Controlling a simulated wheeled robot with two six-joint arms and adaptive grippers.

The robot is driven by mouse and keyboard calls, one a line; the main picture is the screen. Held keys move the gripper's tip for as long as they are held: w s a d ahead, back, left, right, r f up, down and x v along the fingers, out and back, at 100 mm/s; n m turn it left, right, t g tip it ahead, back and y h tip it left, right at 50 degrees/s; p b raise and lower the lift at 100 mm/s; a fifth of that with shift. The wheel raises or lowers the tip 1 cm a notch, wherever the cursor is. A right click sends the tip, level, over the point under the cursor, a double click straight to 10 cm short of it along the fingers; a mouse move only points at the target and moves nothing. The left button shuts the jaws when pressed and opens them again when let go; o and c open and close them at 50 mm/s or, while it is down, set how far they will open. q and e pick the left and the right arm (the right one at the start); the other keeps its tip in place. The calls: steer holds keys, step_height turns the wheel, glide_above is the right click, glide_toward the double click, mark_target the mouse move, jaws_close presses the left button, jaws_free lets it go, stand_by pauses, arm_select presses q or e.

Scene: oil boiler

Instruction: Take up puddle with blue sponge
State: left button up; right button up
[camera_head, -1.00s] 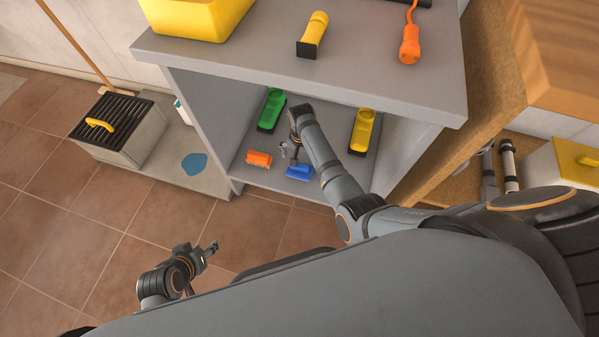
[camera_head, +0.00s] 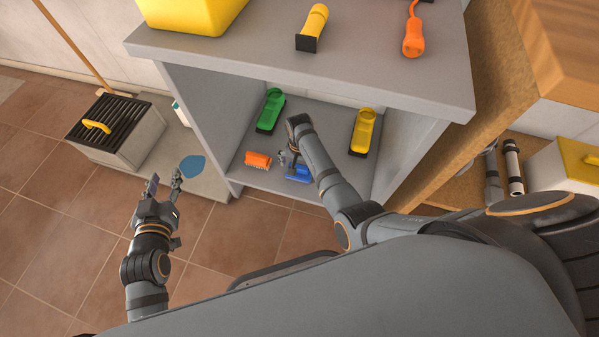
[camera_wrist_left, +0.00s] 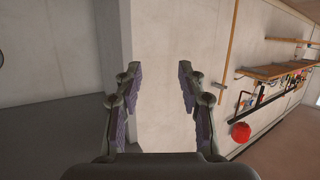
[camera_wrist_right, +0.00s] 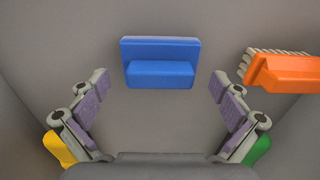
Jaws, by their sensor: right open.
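The blue sponge (camera_head: 299,174) lies on the lower shelf of the grey shelf unit. In the right wrist view the blue sponge (camera_wrist_right: 160,62) is ahead of the fingertips, centred between them. My right gripper (camera_head: 290,160) is open and empty, right at the sponge in the head view; it also shows in the right wrist view (camera_wrist_right: 158,88). The blue puddle (camera_head: 193,169) lies on the light slab at the left. My left gripper (camera_head: 165,185) is open and empty, just left of and nearer than the puddle; it also shows in the left wrist view (camera_wrist_left: 158,75).
An orange brush (camera_head: 258,160) lies left of the sponge. A green tool (camera_head: 270,110) and a yellow tool (camera_head: 364,131) lie on the same shelf. The shelf board (camera_head: 300,65) overhangs the right arm. A grated box (camera_head: 115,130) stands beside the puddle.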

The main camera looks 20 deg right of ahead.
steer(key=shift+f+b, duration=0.45)
steer(key=shift+f, duration=0.4)
steer(key=c, duration=1)
arm_select(q)
step_height(320, 180, up, 10)
steer(key=w+t, duration=0.2)
steer(key=t, duration=0.2)
steer(key=shift+w+a+r+t, duration=0.15)
steer(key=shift+t, duration=0.25)
